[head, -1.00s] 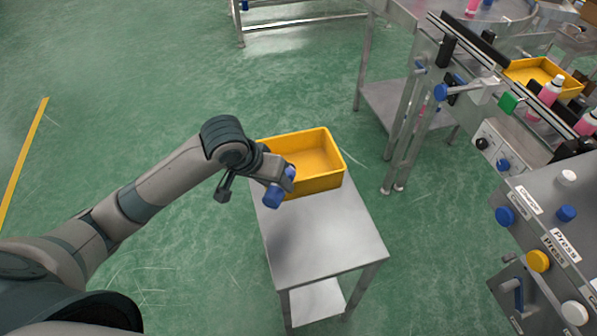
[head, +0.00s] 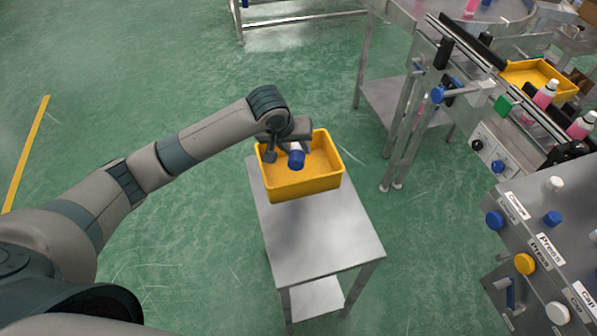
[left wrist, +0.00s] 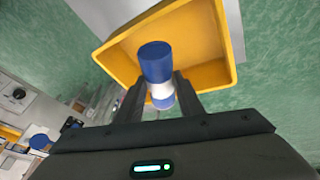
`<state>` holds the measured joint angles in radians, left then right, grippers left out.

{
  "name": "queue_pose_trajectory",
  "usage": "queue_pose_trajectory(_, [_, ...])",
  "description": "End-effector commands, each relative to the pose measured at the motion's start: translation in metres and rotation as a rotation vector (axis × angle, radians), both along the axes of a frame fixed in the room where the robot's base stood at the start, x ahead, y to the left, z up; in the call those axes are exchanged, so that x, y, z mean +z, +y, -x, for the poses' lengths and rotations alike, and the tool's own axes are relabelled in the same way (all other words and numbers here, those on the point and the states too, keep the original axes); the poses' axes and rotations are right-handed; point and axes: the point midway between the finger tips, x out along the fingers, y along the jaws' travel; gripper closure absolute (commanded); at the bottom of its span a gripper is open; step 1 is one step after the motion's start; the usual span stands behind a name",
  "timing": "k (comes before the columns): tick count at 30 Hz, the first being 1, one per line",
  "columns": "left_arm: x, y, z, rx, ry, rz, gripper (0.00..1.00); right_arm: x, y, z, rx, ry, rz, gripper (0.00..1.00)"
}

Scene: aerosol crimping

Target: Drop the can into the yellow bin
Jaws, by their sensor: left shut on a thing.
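The yellow bin (head: 302,188) stands on the far end of a small metal table in the head view. It also shows behind the can in the left wrist view (left wrist: 205,40). My left gripper (head: 294,148) is over the bin. It is shut on the can (head: 297,159), which is blue with a white band. In the left wrist view the can (left wrist: 155,62) sits between the two dark fingers (left wrist: 160,92), with the bin's inside beyond it. My right gripper is not in view.
The metal table (head: 320,235) has a bare top in front of the bin. A conveyor with pink bottles (head: 543,95) and a second yellow bin (head: 540,76) stands at the right. A button panel (head: 545,240) is at the lower right. Green floor is open at the left.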

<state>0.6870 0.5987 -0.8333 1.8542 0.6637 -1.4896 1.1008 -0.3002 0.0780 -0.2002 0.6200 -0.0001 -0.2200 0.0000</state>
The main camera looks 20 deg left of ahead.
Motion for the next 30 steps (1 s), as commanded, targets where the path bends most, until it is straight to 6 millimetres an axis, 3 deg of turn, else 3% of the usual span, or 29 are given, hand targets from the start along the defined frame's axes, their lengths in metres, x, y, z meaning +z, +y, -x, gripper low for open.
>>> queue_pose_trajectory(13, [-0.005, 0.000, -0.001, 0.004, 0.002, 0.000, 0.88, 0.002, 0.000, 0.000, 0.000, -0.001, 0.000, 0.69])
queue_pose_trajectory(24, [-0.055, 0.000, -0.001, 0.003, 0.001, -0.001, 0.88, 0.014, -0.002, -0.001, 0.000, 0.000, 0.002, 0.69])
queue_pose_trajectory(30, [-0.063, -0.001, -0.002, 0.003, -0.002, 0.001, 0.88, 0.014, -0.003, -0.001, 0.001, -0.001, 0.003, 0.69])
